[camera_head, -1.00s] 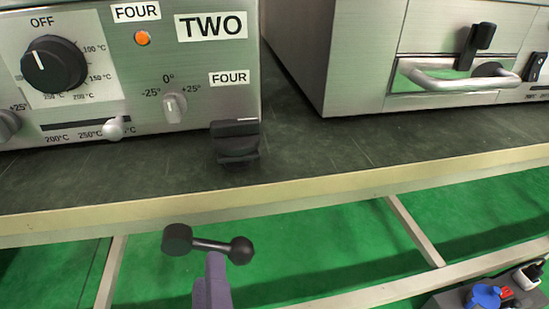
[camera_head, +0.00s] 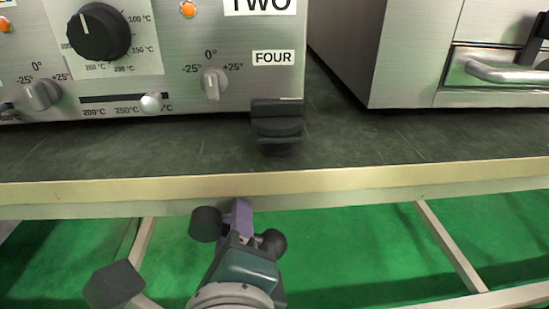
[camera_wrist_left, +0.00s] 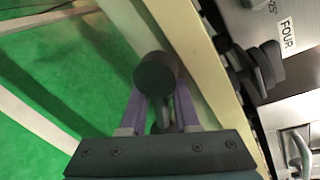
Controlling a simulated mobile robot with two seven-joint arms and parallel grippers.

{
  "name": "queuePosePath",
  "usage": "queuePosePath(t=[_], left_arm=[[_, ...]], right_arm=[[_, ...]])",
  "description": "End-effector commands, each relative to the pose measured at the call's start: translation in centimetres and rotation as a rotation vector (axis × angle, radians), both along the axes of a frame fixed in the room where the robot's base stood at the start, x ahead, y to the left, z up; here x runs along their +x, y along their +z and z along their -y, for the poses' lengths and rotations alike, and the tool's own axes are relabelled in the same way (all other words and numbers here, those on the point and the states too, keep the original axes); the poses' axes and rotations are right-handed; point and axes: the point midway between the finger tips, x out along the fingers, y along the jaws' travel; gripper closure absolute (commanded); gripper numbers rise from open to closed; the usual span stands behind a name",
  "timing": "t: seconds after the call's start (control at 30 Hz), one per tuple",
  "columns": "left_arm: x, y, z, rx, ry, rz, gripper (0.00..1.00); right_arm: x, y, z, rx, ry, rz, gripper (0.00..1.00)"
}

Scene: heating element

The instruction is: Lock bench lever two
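The bench lever, a dark bar with round knobs at both ends, sits just below the bench's front edge in the head view. Its left knob (camera_head: 205,223) and right knob (camera_head: 272,243) show, with the middle of the bar hidden behind my gripper. My left gripper (camera_head: 240,217) reaches up from below, with a purple finger between the knobs. In the left wrist view, one lever knob (camera_wrist_left: 157,74) stands in front of the purple fingers (camera_wrist_left: 156,118). The fingers are apart, on either side of the bar; contact is unclear. My right gripper is out of view.
The bench front edge (camera_head: 380,178) runs just above the lever. A steel appliance (camera_head: 190,70) with dials stands on the bench, with a dark handle (camera_head: 275,127) near its lower right corner. Another appliance (camera_head: 400,60) stands to the right. Below are frame bars (camera_head: 450,245) and green floor.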

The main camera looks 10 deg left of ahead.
Motion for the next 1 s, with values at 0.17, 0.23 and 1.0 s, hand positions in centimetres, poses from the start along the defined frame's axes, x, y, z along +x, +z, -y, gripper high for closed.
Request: queuePosePath(t=[0.17,0.23,1.0], left_arm=[[-0.03,0.0,0.0,0.0,0.0,0.0,0.84],[-0.04,-0.01,0.02,0.0,0.0,0.0,0.92],[-0.06,-0.02,0.04,-0.001,0.0,-0.001,1.0]], right_arm=[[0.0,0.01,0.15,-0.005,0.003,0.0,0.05],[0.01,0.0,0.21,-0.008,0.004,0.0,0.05],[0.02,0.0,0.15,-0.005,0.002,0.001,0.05]])
